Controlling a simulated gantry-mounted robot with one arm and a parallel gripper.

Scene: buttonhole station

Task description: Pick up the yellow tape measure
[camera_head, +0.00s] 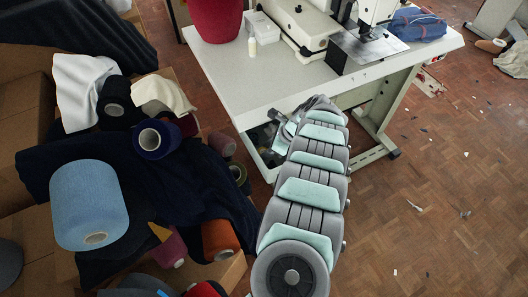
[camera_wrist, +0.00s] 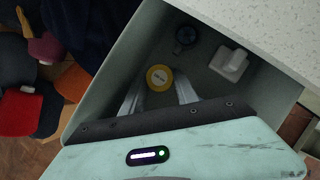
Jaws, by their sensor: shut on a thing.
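The yellow tape measure (camera_wrist: 159,77) is a round disc with a pale label at its centre, seen in the wrist view. It sits between the two grey fingers of my gripper (camera_wrist: 158,89), which are shut on it. It is inside a grey open drawer (camera_wrist: 108,65) under the white table. Whether it touches the drawer floor I cannot tell. In the head view the drawer (camera_head: 263,160) shows only partly, and my arm hides the tape measure and most of my gripper.
A dark round object (camera_wrist: 185,36) and a white blocky object (camera_wrist: 230,62) lie in the drawer beyond the tape measure. The tabletop (camera_wrist: 270,25) overhangs the drawer's far side. A sewing machine (camera_head: 365,20) stands on the table (camera_head: 240,85). Yarn cones, including a blue one (camera_head: 88,205), crowd the left.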

